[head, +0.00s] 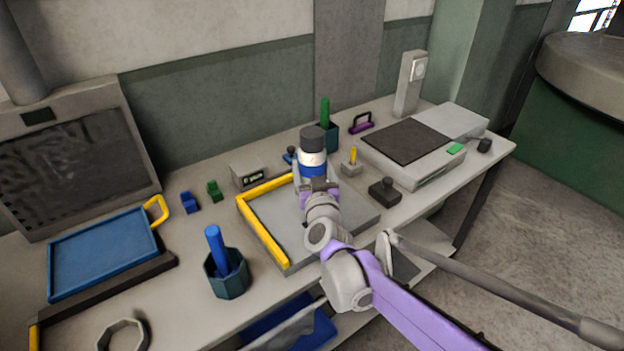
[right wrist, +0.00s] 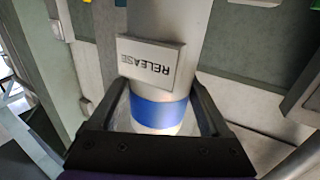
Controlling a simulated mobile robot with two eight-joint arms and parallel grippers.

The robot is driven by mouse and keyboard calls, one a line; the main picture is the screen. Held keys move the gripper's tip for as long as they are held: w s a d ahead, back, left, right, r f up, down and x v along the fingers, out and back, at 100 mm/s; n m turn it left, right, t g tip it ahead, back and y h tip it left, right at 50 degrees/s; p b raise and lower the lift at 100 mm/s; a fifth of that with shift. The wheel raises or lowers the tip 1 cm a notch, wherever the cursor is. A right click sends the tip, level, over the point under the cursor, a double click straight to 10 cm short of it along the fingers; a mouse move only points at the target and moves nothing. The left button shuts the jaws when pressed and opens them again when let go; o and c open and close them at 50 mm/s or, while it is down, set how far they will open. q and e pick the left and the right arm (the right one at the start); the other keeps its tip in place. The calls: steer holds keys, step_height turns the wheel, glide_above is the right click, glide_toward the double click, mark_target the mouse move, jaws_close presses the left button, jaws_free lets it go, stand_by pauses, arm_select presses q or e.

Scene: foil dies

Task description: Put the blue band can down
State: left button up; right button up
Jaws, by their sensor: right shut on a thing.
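The blue band can (head: 312,161) has a dark top, a pale body and a blue band. My right gripper (head: 317,184) is shut on it, over the grey board with the yellow edge (head: 264,232). In the right wrist view the can's blue band (right wrist: 160,112) sits between the two dark fingers of my right gripper (right wrist: 160,100). A grey plate reading RELEASE (right wrist: 152,63) shows just beyond the band. Whether the can's base touches the board is hidden by my gripper and arm. My left gripper is not in view.
A dark green cup with a blue stick (head: 227,273) stands left of the board. A teal cup with a green stick (head: 328,133) and a small block with a yellow peg (head: 352,164) stand close by. A dark-topped device (head: 408,141) is to the right.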

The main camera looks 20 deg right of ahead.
steer(key=shift+f, duration=1.6)
steer(key=shift+f+b, duration=0.2)
steer(key=shift+b, duration=0.2)
steer(key=o, duration=1.3)
steer(key=shift+r, duration=0.3)
steer(key=s+a, duration=0.1)
steer(key=s, duration=1.1)
steer(key=shift+a+p, duration=0.3)
steer(key=s+a+f+n+g+y, duration=0.3)
steer(key=s+a+f+y, duration=0.1)
steer(key=y, duration=0.1)
steer(key=s+d+f+g+h, duration=0.1)
steer(key=s+d+f+g, duration=0.1)
steer(key=s, duration=0.4)
steer(key=s+d+f+m+g+h, duration=0.1)
steer(key=s+d+f+g, duration=0.1)
steer(key=s+f+g, duration=0.2)
steer(key=s+d+f+g, duration=0.2)
steer(key=s+f+g, duration=0.2)
steer(key=s+f, duration=0.3)
steer(key=s, duration=0.3)
steer(key=shift+s+d+f+m+h, duration=0.2)
steer(key=shift+d+m+h, duration=0.1)
steer(key=shift+h, duration=0.1)
